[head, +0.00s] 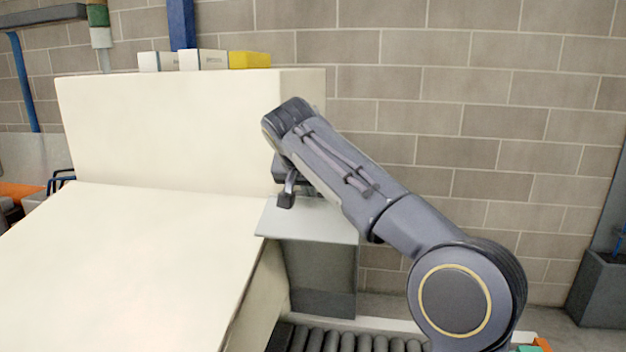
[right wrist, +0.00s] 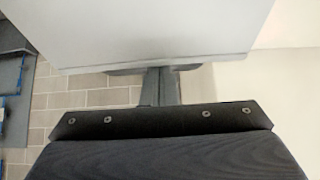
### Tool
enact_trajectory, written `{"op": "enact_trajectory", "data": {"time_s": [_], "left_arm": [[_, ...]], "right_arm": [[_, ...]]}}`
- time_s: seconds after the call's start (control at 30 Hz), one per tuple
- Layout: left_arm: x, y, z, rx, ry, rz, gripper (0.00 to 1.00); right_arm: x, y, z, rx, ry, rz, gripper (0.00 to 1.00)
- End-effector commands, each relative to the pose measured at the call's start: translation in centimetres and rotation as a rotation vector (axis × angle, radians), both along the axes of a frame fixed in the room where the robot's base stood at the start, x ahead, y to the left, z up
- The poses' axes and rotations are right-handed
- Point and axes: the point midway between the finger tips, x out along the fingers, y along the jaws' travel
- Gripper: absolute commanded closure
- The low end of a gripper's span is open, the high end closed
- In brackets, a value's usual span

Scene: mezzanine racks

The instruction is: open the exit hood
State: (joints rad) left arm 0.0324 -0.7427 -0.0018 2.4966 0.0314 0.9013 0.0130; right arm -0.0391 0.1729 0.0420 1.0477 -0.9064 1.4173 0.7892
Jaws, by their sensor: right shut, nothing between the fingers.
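The exit hood (head: 308,224) is a grey cover on the right side of a large cream machine (head: 160,130). It has a pale top face and a darker face (head: 320,280) below, above the rollers. My right gripper (head: 287,198) is shut and empty, at the hood's upper back edge, with its arm reaching in from the lower right. In the right wrist view the shut fingers (right wrist: 155,75) point at the edge of the pale grey hood panel (right wrist: 150,30); the tips are partly hidden, and I cannot tell whether they touch it. My left gripper is not in view.
A roller conveyor (head: 345,340) runs out below the hood. White and yellow boxes (head: 249,60) show behind the machine's top. A block wall (head: 450,120) closes off the back. A dark grey bin (head: 602,290) stands at the far right.

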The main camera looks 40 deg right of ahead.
Motion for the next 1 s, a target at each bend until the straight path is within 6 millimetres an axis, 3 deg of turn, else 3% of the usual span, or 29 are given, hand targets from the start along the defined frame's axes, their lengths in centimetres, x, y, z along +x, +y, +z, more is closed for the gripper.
{"op": "enact_trajectory", "data": {"time_s": [0.37,0.8,1.0], "left_arm": [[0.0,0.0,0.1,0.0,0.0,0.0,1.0],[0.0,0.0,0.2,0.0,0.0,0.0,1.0],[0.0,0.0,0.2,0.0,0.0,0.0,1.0]], "right_arm": [[-0.1,0.3,0.3,0.001,0.001,0.001,1.0],[-2.8,3.7,5.3,0.0,-0.001,0.003,1.0],[-3.2,4.2,5.9,0.001,0.002,0.002,1.0]]}}
